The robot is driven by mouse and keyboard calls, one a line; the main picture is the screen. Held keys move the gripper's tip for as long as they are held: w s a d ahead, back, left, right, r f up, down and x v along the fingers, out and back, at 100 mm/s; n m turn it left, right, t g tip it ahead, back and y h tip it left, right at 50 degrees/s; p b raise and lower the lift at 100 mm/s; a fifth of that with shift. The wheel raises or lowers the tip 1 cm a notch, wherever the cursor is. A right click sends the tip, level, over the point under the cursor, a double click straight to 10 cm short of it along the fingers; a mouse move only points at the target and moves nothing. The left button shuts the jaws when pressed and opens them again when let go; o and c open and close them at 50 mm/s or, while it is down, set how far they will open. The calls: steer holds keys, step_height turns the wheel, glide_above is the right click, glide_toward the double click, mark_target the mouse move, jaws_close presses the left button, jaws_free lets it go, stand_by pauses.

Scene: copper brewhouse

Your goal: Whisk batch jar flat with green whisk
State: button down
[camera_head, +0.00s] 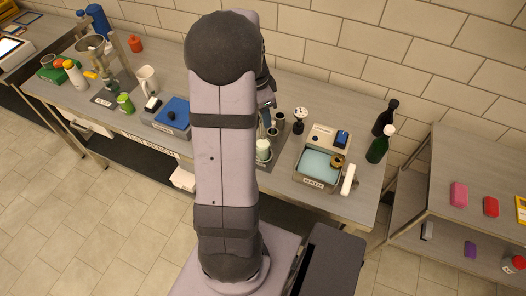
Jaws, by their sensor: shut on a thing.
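My gripper (268,101) shows just right of my arm, pointing down over the bench, partly hidden by the arm. It is shut on a slim blue-green upright thing (267,117), which looks like the green whisk's handle; its lower end is hard to make out. A pale whitish-green jar (263,149) stands below and slightly left of it, partly hidden by my arm; I cannot read a label to tell if it is the batch jar. I cannot tell whether the whisk touches any vessel.
Small dark-topped cups (280,119) stand close by the gripper, with a black-and-white stemmed item (300,114) to the right. A grey station with a light blue pad (318,163) and dark bottles (378,149) stand further right. A blue-topped scale (173,113) is left of my arm.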

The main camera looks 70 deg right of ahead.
steer(key=shift+r+p, duration=1.2)
steer(key=shift+r, duration=0.35)
steer(key=shift+f, duration=0.1)
